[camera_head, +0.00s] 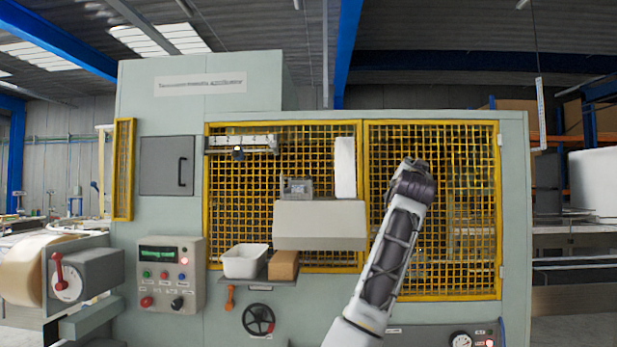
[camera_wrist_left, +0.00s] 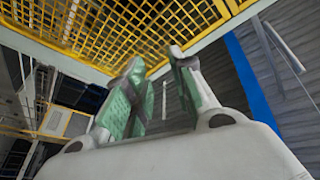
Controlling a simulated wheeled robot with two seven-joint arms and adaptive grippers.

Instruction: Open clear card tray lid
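I cannot make out a clear card tray lid for certain. A small grey, partly see-through box (camera_head: 297,187) stands on a beige housing (camera_head: 320,225) at the front of the machine; whether it is the card tray, I cannot tell. My left gripper (camera_wrist_left: 157,60) shows in the left wrist view with two green-padded fingers apart and nothing between them. Yellow mesh shows beyond its fingertips. In the head view one of my arms rises in front of the right mesh door, but no gripper fingers show there. My right gripper is not in view.
The machine's yellow mesh doors (camera_head: 440,260) fill the middle. A white bin (camera_head: 245,262) and a brown block (camera_head: 283,265) sit on a small shelf below the beige housing.

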